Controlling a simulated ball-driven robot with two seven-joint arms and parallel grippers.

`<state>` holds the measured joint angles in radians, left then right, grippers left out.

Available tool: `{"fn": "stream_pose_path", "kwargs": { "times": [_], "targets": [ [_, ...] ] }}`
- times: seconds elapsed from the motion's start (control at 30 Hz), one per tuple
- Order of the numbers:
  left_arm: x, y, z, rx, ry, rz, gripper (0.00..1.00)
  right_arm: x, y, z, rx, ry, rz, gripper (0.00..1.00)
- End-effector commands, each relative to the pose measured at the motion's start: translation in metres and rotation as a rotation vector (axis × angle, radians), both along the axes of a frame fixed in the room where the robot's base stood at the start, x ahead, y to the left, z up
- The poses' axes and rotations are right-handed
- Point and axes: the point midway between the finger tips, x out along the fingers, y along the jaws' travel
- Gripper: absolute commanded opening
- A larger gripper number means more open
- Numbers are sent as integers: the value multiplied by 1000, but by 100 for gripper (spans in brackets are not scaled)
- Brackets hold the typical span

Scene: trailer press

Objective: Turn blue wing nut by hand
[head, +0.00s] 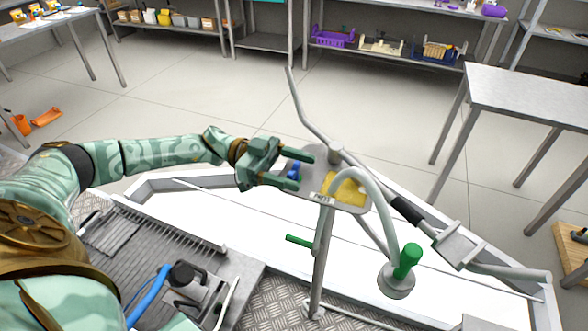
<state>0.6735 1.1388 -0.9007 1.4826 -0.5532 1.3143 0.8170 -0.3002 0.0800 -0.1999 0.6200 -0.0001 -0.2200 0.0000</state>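The blue wing nut (294,169) sits on the left part of the grey plate (318,155) of the press. My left gripper (305,172) reaches in from the left, with its two green fingers apart. The wing nut shows between the fingers, with a visible gap to them. Part of the nut is hard to make out at this size. My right gripper is not in view.
A yellow patch (345,189) lies on the plate, beside a curved grey tube (383,205). A green-handled knob (407,262) stands to the lower right. A long bent lever (310,122) rises behind. A metal table (530,92) stands right; open floor lies beyond.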

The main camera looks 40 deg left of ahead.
Motion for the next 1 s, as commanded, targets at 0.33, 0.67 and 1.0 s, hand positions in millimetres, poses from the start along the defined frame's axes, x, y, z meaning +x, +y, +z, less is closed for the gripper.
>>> {"fn": "stream_pose_path", "kwargs": {
  "times": [0.33, 0.67, 1.0],
  "targets": [
    [-2, 8, -2, 2, 3, 0, 65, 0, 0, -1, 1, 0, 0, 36],
    [-19, 87, -4, 4, 6, 5, 65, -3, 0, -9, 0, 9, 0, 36],
    [-33, 152, -4, 2, 3, 1, 65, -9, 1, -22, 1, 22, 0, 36]
  ]
}}
